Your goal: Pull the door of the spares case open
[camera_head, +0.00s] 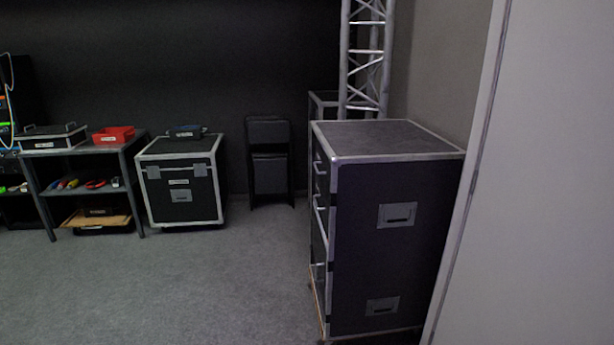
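A tall black flight case (390,245) with silver edges stands at the right, seen mostly from its side. Its narrow left face carries bar handles (319,185) and is seen at a steep angle, so I cannot tell whether its lower front panel is fully shut. A lower black case (180,195) with silver edges, latches and a small label stands by the back wall, and its front looks closed. I cannot read the labels to tell which is the spares case. Neither of my grippers is in view.
A grey shelf table (90,152) at the left holds a red bin (113,135), a case and tools. Folded chairs (270,160) and a truss tower (366,60) stand behind. A pale panel (540,200) blocks the right. The carpet (210,280) in the middle is clear.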

